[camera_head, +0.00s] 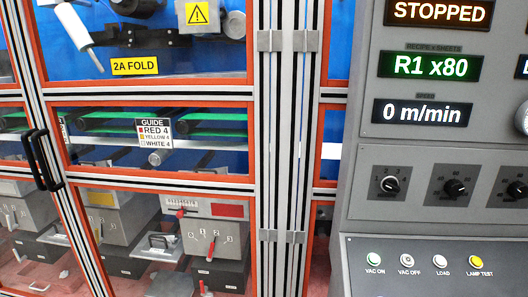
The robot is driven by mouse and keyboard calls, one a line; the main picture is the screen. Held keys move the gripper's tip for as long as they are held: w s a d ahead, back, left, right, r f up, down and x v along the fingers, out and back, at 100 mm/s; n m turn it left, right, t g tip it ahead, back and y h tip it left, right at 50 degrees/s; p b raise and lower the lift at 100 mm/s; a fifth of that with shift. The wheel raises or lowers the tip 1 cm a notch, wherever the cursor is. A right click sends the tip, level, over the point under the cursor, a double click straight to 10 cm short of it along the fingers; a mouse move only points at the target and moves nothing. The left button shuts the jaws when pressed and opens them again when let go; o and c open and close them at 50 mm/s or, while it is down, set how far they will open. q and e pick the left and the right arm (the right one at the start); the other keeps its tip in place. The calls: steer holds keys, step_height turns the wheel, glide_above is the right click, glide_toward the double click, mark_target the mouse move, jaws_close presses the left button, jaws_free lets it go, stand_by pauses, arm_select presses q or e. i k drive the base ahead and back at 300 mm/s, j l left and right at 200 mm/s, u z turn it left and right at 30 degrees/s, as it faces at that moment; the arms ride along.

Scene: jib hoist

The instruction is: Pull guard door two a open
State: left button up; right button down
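Guard door 2A (150,98) is a glazed panel with an orange-red edge in an aluminium frame. Behind its upper pane is a yellow "2A FOLD" label (134,66). The door looks closed, with its right edge against the frame posts (285,150). Two black upright handles (43,160) sit side by side at the left, where this door meets the neighbouring one. Which handle belongs to which door is hard to tell. Neither of my grippers shows in the head view.
A grey control panel (440,220) stands close on the right, with displays reading "STOPPED", "R1 x80" and "0 m/min", knobs and lit buttons. Behind the glass are rollers, a guide card (154,133) and grey boxes with red levers.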

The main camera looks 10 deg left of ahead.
mark_target(252, 92)
steer(key=j+u, duration=0.1)
steer(key=u, duration=0.6)
steer(key=i+j+u, duration=0.35)
steer(key=u, duration=0.15)
steer(key=i+j+u, duration=0.15)
steer(key=i+u, duration=0.35)
steer(key=k, duration=0.1)
